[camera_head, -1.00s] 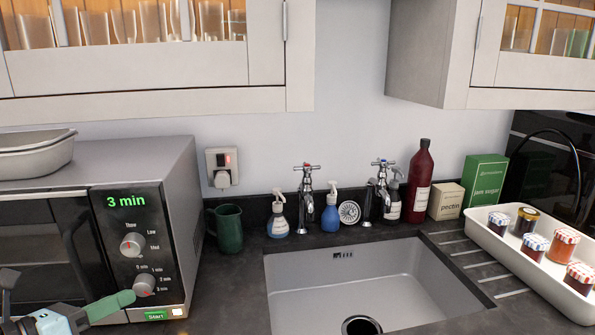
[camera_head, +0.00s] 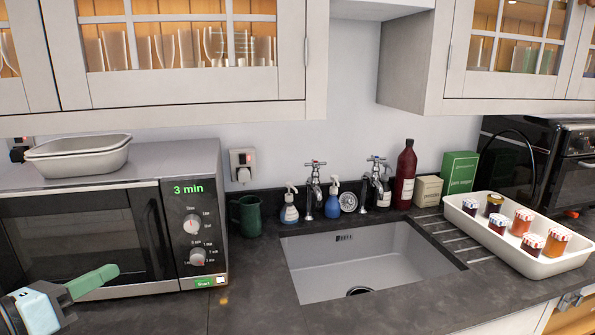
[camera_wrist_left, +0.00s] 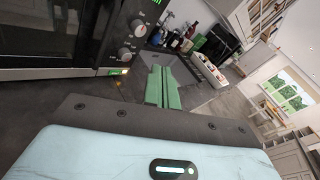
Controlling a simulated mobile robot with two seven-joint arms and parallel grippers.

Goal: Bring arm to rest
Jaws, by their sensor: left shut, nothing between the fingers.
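My left gripper (camera_head: 92,282) is at the lower left of the head view, in front of the microwave (camera_head: 85,240). Its green fingers are closed together with nothing between them. In the left wrist view the two green fingers (camera_wrist_left: 163,86) lie side by side, with the microwave (camera_wrist_left: 60,38) to their left. The microwave display reads 3 min. I cannot tell whether the fingers touch the microwave. My right gripper does not show in any view.
A sink (camera_head: 365,258) is set in the dark worktop (camera_head: 250,305) right of the microwave. A white tray of jars (camera_head: 540,265) stands at the right. Bottles and a green mug (camera_head: 246,215) line the back. Glazed cabinets (camera_head: 190,85) hang above. The worktop in front of the sink is clear.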

